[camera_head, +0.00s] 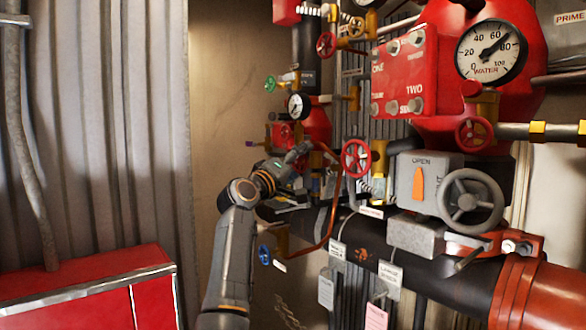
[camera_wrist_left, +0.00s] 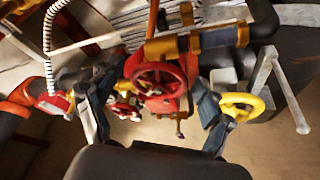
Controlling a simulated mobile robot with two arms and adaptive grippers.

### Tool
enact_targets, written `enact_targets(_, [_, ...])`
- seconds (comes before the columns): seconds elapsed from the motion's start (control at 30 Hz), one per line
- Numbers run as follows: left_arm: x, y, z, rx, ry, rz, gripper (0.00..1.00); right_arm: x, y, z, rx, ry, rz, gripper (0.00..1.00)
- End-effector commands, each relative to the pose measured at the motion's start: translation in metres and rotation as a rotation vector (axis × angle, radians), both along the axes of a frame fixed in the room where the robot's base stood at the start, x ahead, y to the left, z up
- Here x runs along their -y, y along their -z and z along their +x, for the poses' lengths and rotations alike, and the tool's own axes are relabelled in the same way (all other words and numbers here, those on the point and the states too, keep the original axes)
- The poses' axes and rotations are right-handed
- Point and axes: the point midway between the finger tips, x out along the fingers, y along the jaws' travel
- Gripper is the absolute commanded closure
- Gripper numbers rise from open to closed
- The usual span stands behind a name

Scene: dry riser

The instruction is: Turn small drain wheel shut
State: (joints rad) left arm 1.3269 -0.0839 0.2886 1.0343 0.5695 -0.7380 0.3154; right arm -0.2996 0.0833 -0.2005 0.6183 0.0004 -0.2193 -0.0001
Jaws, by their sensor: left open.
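Several small handwheels show, and I cannot read which one is labelled as the drain. In the left wrist view a red handwheel (camera_wrist_left: 158,82) on a brass valve sits between the spread fingers of my left gripper (camera_wrist_left: 150,108). No finger clearly touches its rim. A yellow handwheel (camera_wrist_left: 241,106) is beside the right-hand finger. In the head view my left gripper (camera_head: 298,158) reaches in among the pipes, partly merged with dark fittings. A small red wheel (camera_head: 284,133) is just behind it. A larger red wheel (camera_head: 356,158) is to its right. My right gripper is out of view.
A blue wheel (camera_head: 264,254) hangs below my left wrist. A thick black pipe (camera_head: 375,250) runs under the gripper. A grey valve box (camera_head: 430,180) and red panel (camera_head: 405,75) stand right. A red cabinet (camera_head: 85,290) is lower left. Bare wall lies left of the arm.

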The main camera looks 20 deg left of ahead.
Motion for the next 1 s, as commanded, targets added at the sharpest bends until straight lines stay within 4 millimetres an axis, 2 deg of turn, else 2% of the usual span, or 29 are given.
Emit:
enact_targets(0.5, [-0.019,0.015,-0.056,-0.002,0.000,0.002,0.20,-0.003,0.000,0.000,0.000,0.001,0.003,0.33])
enact_targets(0.67, [-0.021,0.017,-0.063,-0.002,0.000,0.002,0.20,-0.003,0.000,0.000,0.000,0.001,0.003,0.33])
enact_targets(1.0, [-0.022,0.015,-0.065,-0.007,0.003,-0.004,0.20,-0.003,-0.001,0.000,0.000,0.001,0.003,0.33])
